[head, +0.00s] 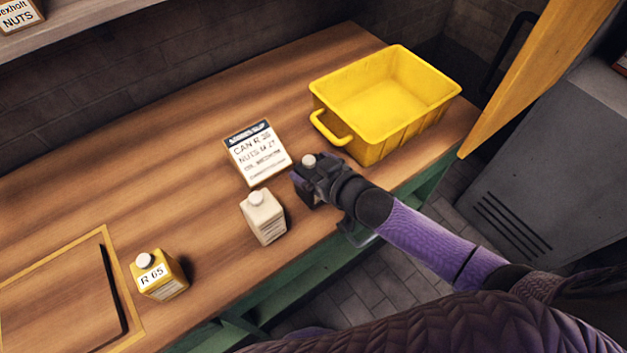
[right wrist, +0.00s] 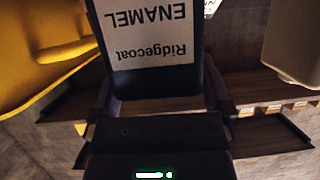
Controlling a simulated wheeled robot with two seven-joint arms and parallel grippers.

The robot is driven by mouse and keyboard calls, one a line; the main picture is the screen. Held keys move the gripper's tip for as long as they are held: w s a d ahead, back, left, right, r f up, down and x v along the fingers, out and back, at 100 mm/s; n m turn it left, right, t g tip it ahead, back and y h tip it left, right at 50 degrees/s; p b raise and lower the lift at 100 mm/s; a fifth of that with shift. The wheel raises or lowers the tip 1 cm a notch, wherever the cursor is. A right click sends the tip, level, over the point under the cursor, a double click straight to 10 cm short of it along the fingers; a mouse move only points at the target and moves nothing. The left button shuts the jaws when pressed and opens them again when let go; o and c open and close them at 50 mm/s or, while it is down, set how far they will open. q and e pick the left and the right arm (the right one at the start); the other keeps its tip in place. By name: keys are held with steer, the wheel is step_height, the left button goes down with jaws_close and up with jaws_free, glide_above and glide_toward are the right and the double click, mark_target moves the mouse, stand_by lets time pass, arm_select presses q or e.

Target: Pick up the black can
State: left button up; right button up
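The black can (head: 307,190) is at the front edge of the wooden bench in the head view, with a pale cap on top. In the right wrist view it is close, and its label (right wrist: 152,38) reads "Ridgecoat ENAMEL" upside down. My right gripper (head: 322,182) is at the can, its fingers at the can's two sides. The can hides much of the fingers, so I cannot tell whether they press on it. I cannot tell whether its base touches the bench. My left gripper is out of view.
A white can (head: 263,220) stands close left of the black can. A yellow can (head: 159,276) marked R 65 stands farther left. A yellow bin (head: 371,139) is behind to the right, and a sign card (head: 257,153) is behind. A framed panel (head: 120,285) lies at left.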

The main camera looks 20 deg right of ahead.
jaws_close()
stand_by(0.3)
